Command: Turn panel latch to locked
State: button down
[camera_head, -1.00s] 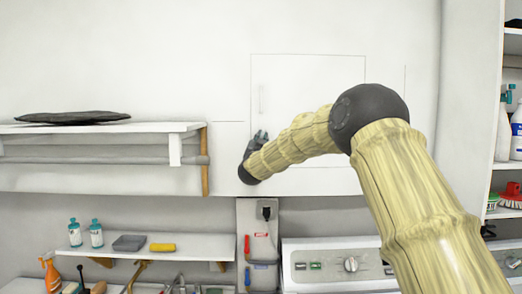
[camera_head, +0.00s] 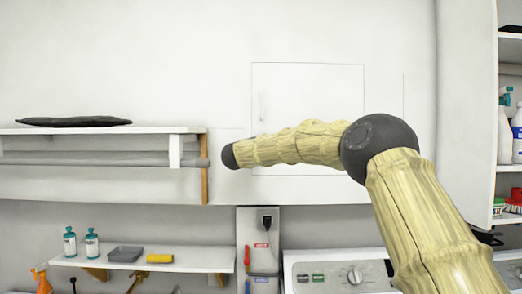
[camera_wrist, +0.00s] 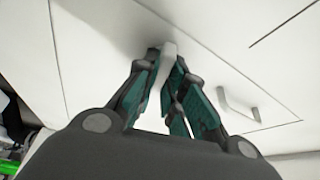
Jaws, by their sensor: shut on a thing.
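My gripper (camera_wrist: 168,72) shows in the wrist view with its teal-padded fingers closed around a small light grey piece (camera_wrist: 169,51) on the white cabinet face. The piece looks like the panel latch. Its lower part is hidden between the fingers, so I cannot read its locked or unlocked position. In the head view the gripper and the latch are hidden behind my wrist and forearm. The white panel (camera_head: 308,90) is outlined by thin seams and sits flush in the wall. Its slim handle (camera_head: 262,106) also shows in the wrist view (camera_wrist: 239,103), right of the fingers.
A white shelf (camera_head: 100,130) with a dark flat item (camera_head: 75,121) is at the left. Below is a lower shelf (camera_head: 150,258) with bottles and a yellow roll. A white appliance (camera_head: 340,268) stands below the panel. Stocked shelving (camera_head: 505,120) is at the right.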

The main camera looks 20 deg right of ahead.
jog(key=shift+m+g, duration=0.6)
jog(key=shift+m, duration=0.8)
jog(key=c, duration=1.5)
grip_release()
jog(key=shift+d, duration=0.1)
jog(key=v, duration=1.2)
jog(key=shift+r, duration=0.15)
jog(key=shift+d, duration=0.1)
